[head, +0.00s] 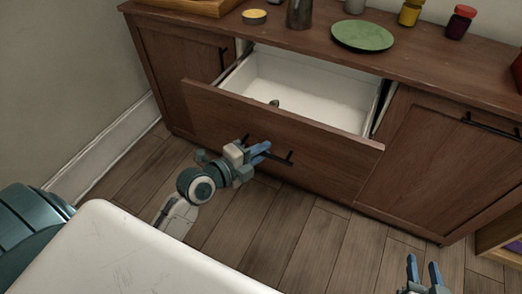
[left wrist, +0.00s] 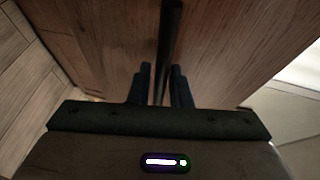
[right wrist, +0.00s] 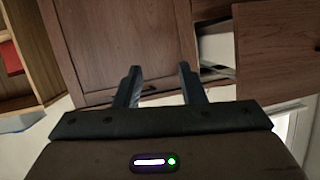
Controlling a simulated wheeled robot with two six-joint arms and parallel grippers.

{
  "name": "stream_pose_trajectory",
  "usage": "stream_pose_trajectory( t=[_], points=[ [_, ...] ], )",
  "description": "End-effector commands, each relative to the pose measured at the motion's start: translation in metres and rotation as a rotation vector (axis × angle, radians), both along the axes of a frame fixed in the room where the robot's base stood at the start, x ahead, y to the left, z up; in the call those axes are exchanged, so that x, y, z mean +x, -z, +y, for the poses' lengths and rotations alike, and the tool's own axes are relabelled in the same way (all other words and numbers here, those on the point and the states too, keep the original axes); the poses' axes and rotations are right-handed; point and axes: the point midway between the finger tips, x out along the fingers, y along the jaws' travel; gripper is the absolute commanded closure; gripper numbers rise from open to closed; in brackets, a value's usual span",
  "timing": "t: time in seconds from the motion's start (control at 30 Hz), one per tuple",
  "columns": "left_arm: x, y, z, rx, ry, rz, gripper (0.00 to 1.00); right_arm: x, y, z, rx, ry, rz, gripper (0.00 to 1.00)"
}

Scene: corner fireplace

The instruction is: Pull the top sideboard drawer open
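The top sideboard drawer (head: 275,135) is pulled well out, and its white inside (head: 310,92) shows in the head view. Its black bar handle (head: 284,158) is on the brown front. My left gripper (head: 264,151) is at the handle. In the left wrist view its fingers (left wrist: 160,85) are close together on either side of the dark handle bar (left wrist: 170,40). My right gripper (head: 424,268) is open and empty, low at the right, away from the sideboard; its parted fingers (right wrist: 158,85) show in the right wrist view.
A small dark object (head: 274,103) lies in the drawer. On the sideboard top (head: 300,38) stand a green plate (head: 362,36), a tin (head: 254,16), a dark cup (head: 300,13) and jars (head: 460,22). Doors with black handles (head: 440,150) flank the drawer. The wooden floor (head: 310,240) below is clear.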

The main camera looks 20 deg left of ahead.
Motion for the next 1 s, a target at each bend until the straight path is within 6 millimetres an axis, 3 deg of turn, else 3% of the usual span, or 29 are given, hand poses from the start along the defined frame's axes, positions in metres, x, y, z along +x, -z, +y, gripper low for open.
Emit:
stream_pose_trajectory(
  t=[0.43, 0.73, 1.0],
  points=[
    [-0.009, -0.001, 0.005, 0.004, 0.001, 0.002, 0.8, 0.0, 0.0, 0.0, 0.0, 0.0, 0.001, 0.64],
    [-0.052, -0.01, 0.023, 0.006, 0.004, 0.003, 0.8, -0.002, 0.004, 0.001, 0.002, -0.004, 0.029, 0.64],
    [-0.084, -0.017, 0.039, 0.004, 0.0, 0.004, 0.8, -0.035, 0.038, 0.006, 0.014, -0.024, 0.259, 0.64]
  ],
)
